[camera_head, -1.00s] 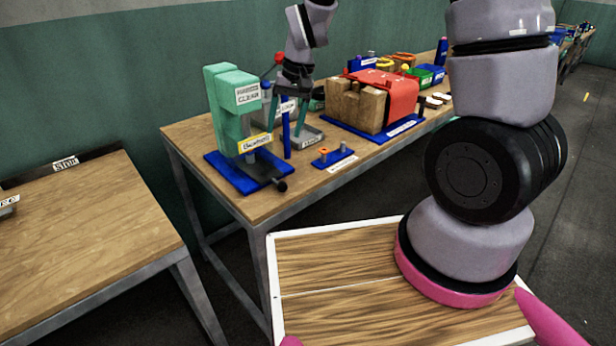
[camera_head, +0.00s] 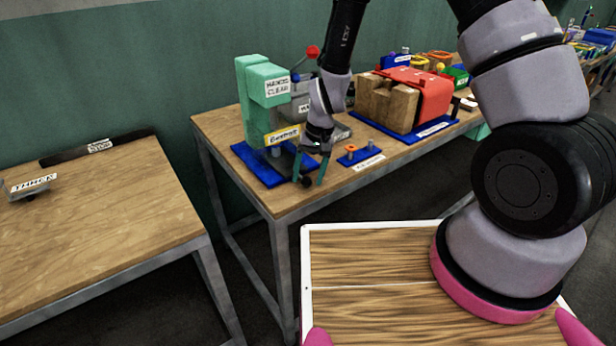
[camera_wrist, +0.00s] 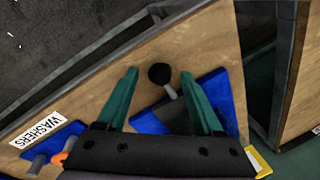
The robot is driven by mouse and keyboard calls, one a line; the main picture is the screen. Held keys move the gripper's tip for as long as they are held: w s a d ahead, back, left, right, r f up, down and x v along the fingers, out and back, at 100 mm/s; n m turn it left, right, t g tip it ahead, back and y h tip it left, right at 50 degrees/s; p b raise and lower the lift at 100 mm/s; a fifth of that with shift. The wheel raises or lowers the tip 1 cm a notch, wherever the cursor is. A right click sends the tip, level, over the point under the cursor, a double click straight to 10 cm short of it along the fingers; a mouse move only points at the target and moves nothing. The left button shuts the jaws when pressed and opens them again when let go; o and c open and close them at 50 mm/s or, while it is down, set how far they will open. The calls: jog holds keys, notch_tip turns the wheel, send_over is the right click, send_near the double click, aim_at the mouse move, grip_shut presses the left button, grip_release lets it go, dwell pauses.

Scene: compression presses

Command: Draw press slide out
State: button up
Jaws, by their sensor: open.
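The green press (camera_head: 262,100) with a "HANDS CLEAR" label stands on a blue base (camera_head: 252,168) at the near left corner of the workbench. The slide's black knob (camera_head: 306,181) sticks out at the base's front; in the wrist view the knob (camera_wrist: 159,74) sits on a grey stem (camera_wrist: 171,91). My gripper (camera_head: 310,182) points down at the knob with its teal fingers apart. In the wrist view my gripper (camera_wrist: 163,85) has one finger on each side of the knob and stem, with gaps visible. The slide's body is mostly hidden by my gripper.
A small blue plate with pegs (camera_head: 358,156) lies close right of my gripper, with a "WASHERS" label (camera_wrist: 40,132) in the wrist view. A red and wooden block (camera_head: 405,98) stands behind it. A second table (camera_head: 95,220) stands at left.

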jog(key=shift+f, duration=0.35)
grip_shut()
dwell(1.2)
